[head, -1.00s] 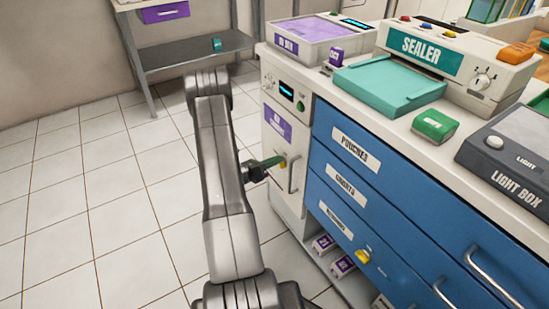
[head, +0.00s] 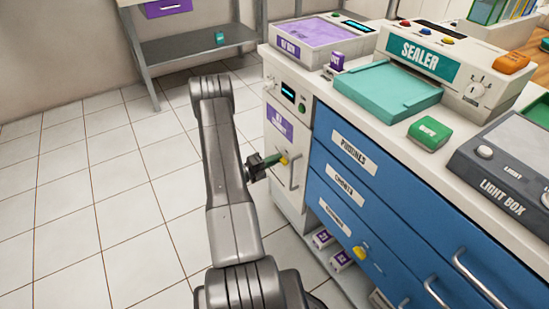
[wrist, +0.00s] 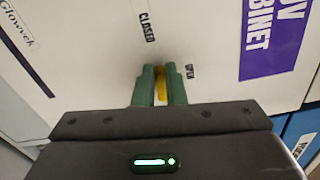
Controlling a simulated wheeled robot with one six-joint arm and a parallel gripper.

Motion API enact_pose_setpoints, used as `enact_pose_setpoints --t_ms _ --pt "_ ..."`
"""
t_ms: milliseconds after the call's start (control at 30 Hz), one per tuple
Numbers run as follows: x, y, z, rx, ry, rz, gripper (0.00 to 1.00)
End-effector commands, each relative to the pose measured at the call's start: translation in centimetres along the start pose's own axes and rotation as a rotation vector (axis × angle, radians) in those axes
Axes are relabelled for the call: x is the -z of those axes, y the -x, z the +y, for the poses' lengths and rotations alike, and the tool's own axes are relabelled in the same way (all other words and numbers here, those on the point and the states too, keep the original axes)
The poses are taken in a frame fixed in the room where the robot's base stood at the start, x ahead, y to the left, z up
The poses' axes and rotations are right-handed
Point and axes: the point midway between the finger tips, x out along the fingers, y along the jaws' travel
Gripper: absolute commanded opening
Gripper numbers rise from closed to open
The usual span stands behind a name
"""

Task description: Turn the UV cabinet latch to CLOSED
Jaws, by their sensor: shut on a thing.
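The UV cabinet (head: 275,152) is the narrow white unit at the left end of the counter, with a purple label and display on its front. My gripper (head: 274,160) reaches its front, its green fingers shut on the yellow latch (head: 284,160). In the wrist view, the yellow latch (wrist: 162,86) shows between the green fingertips of my gripper (wrist: 161,78). The CLOSED mark (wrist: 147,27) lies above and slightly left of the latch, and the OPEN mark (wrist: 190,72) close to its right. The fingers hide part of the latch, so its exact angle is unclear.
The cabinet's vertical door handle (head: 292,172) stands just right of the latch. Blue drawers (head: 365,205) with metal handles adjoin on the right. A sealer (head: 432,62) and a light box (head: 508,170) sit on the counter. The tiled floor (head: 105,215) at left is clear.

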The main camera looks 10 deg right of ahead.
Motion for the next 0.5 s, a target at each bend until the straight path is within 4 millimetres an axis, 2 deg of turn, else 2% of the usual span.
enact_pose_setpoints --t_ms 200,500 --pt "0.02 0.03 0.23 -0.001 0.109 -0.001 0.00" --pt "0.03 0.03 0.38 -0.001 0.172 -0.001 0.00"
